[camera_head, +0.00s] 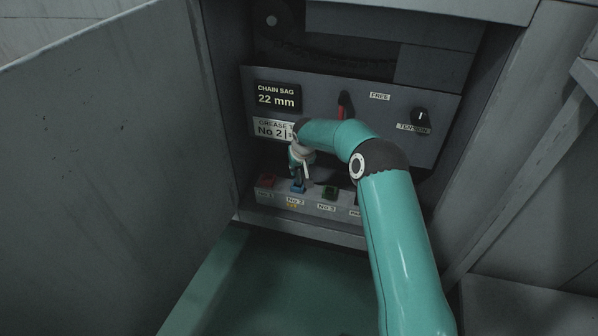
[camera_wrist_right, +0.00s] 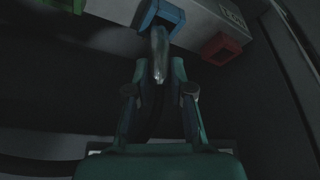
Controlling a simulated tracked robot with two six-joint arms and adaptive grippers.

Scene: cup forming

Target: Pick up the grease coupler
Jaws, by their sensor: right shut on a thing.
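The grease coupler (camera_wrist_right: 159,55) is a grey metal piece, seen in the right wrist view between my fingers. One end is at the blue socket (camera_wrist_right: 168,13); I cannot tell how deep it sits there. My right gripper (camera_wrist_right: 160,90) is shut on the coupler. In the head view my right gripper (camera_head: 301,168) points down above the blue socket (camera_head: 298,187), labelled No 2, and mostly hides the coupler. My left gripper is not in view.
The socket row also has a red socket (camera_head: 268,181) on the left and a green socket (camera_head: 330,192) on the right. Behind is a panel (camera_head: 350,90) with a chain sag display (camera_head: 277,96), red lever (camera_head: 342,108) and knob (camera_head: 420,116). An open door (camera_head: 110,130) stands left.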

